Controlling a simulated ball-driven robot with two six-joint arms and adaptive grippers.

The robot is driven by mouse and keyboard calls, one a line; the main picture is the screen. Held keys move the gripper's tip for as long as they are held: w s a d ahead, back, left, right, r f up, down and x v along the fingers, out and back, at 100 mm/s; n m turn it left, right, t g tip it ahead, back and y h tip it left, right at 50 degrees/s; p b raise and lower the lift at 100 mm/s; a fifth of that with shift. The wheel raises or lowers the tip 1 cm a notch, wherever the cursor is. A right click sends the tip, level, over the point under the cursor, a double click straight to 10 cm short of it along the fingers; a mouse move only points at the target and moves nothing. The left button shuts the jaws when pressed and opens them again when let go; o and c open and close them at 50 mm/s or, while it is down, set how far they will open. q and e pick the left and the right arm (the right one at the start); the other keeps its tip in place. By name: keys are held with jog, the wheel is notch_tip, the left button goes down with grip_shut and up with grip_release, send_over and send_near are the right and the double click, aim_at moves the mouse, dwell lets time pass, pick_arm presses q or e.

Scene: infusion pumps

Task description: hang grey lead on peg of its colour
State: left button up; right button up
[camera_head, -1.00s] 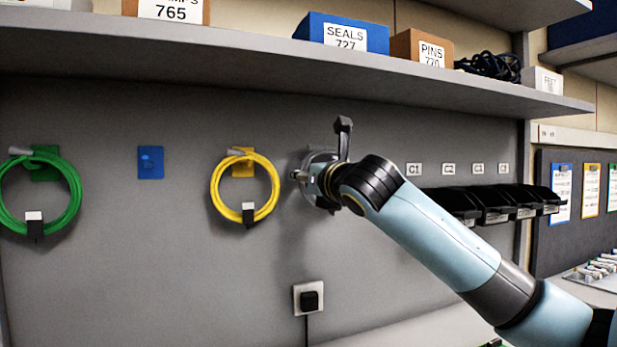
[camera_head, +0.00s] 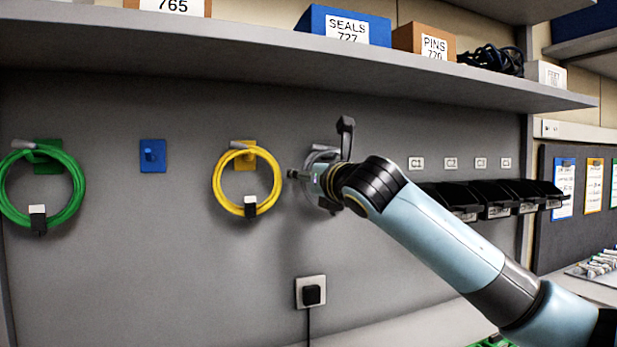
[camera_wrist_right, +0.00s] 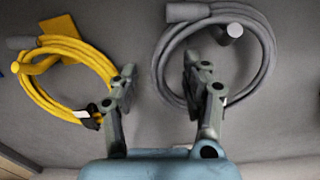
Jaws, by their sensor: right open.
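The grey lead (camera_wrist_right: 262,60) is a coil that appears to hang on a grey peg (camera_wrist_right: 229,34) in the right wrist view. In the head view, the lead (camera_head: 311,160) is mostly hidden behind my right gripper (camera_head: 319,149). My right gripper is open in front of the wall panel. In the wrist view, one finger of the gripper (camera_wrist_right: 157,70) overlaps the left part of the grey coil and the other stands beside the yellow coil. I cannot tell whether either finger touches a lead. My left gripper is not in view.
A yellow lead (camera_head: 276,180) hangs on a yellow peg plate (camera_head: 243,150) just left. A blue peg plate (camera_head: 153,156) is bare. A green lead (camera_head: 78,185) hangs far left. A shelf (camera_head: 250,45) juts out above. Black bins (camera_head: 490,196) stand right.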

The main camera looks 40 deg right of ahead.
jog(key=v, duration=1.2)
jog(key=shift+f, duration=0.1)
